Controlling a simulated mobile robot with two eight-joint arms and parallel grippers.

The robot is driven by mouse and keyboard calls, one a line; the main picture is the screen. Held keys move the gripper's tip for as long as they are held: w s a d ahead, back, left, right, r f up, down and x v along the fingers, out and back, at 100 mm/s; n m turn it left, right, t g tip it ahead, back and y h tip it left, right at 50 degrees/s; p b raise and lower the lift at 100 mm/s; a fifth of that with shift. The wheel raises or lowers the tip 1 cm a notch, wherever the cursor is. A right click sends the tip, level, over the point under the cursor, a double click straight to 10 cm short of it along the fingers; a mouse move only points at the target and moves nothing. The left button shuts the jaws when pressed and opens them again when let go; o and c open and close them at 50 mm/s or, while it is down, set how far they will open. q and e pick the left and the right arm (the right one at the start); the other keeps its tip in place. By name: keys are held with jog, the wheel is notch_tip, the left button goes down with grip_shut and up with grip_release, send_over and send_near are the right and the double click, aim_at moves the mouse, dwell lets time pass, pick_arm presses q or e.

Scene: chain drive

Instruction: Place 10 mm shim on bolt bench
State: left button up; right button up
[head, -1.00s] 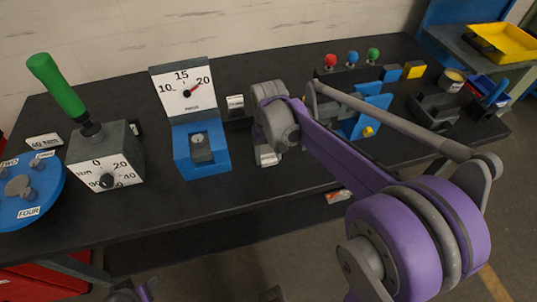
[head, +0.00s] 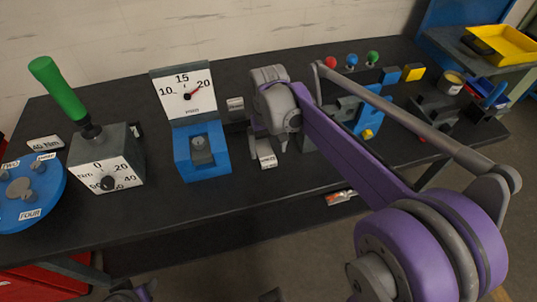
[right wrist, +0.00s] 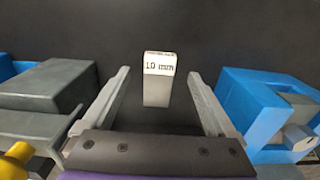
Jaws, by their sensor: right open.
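The 10 mm shim (right wrist: 159,84) is a small pale grey upright block with a "10 mm" label in the right wrist view. It also shows in the head view (head: 267,160), standing on the dark bench just below my right gripper (head: 268,146). In the right wrist view my right gripper (right wrist: 160,75) is open, with one finger on each side of the shim and a gap to both. The bench (head: 300,180) is a long black table.
A blue gauge stand with a dial (head: 188,100) is left of the shim. A grey torque box (head: 105,155) with a green handle and a blue disc (head: 25,200) stand further left. A blue fixture (head: 368,118) is to the right. Bare bench lies in front.

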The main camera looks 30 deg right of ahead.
notch_tip(320, 180, up, 7)
jog(key=s+a+f+t, duration=0.1)
jog(key=s, duration=0.2)
jog(key=s+a+f+n+t, duration=0.1)
jog(key=s+a+f, duration=0.1)
jog(key=s, duration=0.1)
jog(key=s+a+f, duration=0.1)
jog(key=s+f, duration=0.1)
jog(key=s, duration=0.1)
jog(key=shift+s+a+f+t, duration=0.25)
jog(key=shift+s+a+t, duration=0.15)
jog(key=s+a+f+n+t, duration=0.1)
jog(key=s+a+f+t, duration=0.1)
jog(key=s+f, duration=0.4)
jog(key=shift+s+a+f+n, duration=0.15)
jog(key=shift+s+f+n, duration=0.15)
jog(key=shift+s+f, duration=0.15)
